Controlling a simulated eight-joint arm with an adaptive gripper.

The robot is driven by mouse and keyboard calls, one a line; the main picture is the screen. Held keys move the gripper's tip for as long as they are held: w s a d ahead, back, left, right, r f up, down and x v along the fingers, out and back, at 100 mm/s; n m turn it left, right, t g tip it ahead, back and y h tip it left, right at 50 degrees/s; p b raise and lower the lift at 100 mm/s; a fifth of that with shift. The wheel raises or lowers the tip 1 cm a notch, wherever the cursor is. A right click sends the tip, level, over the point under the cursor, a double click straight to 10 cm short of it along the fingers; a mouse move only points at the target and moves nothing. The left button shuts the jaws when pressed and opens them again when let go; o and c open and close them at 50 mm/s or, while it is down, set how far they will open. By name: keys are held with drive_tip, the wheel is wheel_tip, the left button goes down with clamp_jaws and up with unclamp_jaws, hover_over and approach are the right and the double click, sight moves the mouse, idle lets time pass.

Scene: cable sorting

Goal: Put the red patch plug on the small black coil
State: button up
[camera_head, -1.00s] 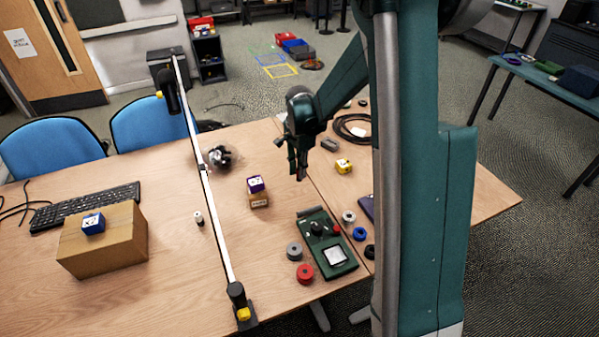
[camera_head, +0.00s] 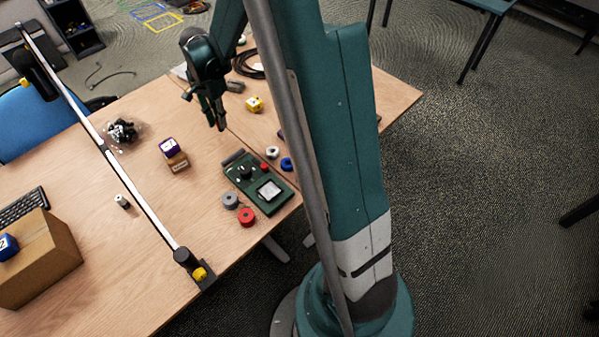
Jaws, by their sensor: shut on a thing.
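No small black coil shows clearly in this view; my arm column covers the spot beside the blue ring where a small black ring showed earlier. A larger black cable coil (camera_head: 245,64) lies at the back, partly behind my arm.
A long bar (camera_head: 125,180) crosses the table at left.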

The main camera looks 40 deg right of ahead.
drive_tip(key=s+d, duration=0.3)
drive_tip(key=s, duration=0.7)
drive_tip(key=s+d+r, duration=0.1)
drive_tip(key=s+d, duration=0.3)
drive_tip(key=s, duration=0.7)
drive_tip(key=s+d+r+n, duration=0.1)
drive_tip(key=s+d, duration=0.2)
drive_tip(key=s, duration=0.7)
drive_tip(key=shift+s+d+r, duration=0.25)
drive_tip(key=shift+s+d, duration=0.05)
drive_tip(key=shift+s, duration=0.05)
drive_tip(key=shift+f+b, duration=1)
drive_tip(key=shift+f, duration=1.95)
drive_tip(key=shift+f+b, duration=0.7)
drive_tip(key=shift+f, duration=1.35)
drive_tip(key=shift+f, duration=0.25)
